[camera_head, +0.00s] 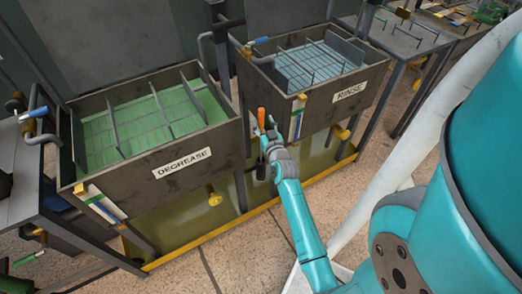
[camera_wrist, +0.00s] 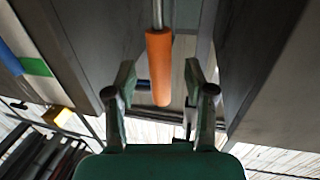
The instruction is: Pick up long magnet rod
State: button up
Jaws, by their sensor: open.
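The magnet rod has an orange handle (camera_wrist: 160,65) and a thin metal shaft that runs up out of the top of the wrist view. In the head view the orange handle (camera_head: 261,117) shows small, in front of the gap between two tanks. My gripper (camera_wrist: 160,84) is open, with one finger on each side of the handle's lower part. There is visible space between each finger and the handle, so it does not look gripped. In the head view my gripper (camera_head: 269,134) is right beside the handle. How the shaft is held up is hidden.
A tank labelled DEGREASE (camera_head: 215,168) with green liquid stands left. A tank labelled RINSE (camera_head: 320,112) stands right. Dark walls flank my gripper closely in the wrist view. A yellow-edged tray (camera_head: 225,213) lies below the tanks. A table (camera_head: 405,40) stands at the back right.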

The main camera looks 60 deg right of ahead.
jog(key=shift+x, duration=1.25)
jog(key=shift+c, duration=0.3)
grip_shut()
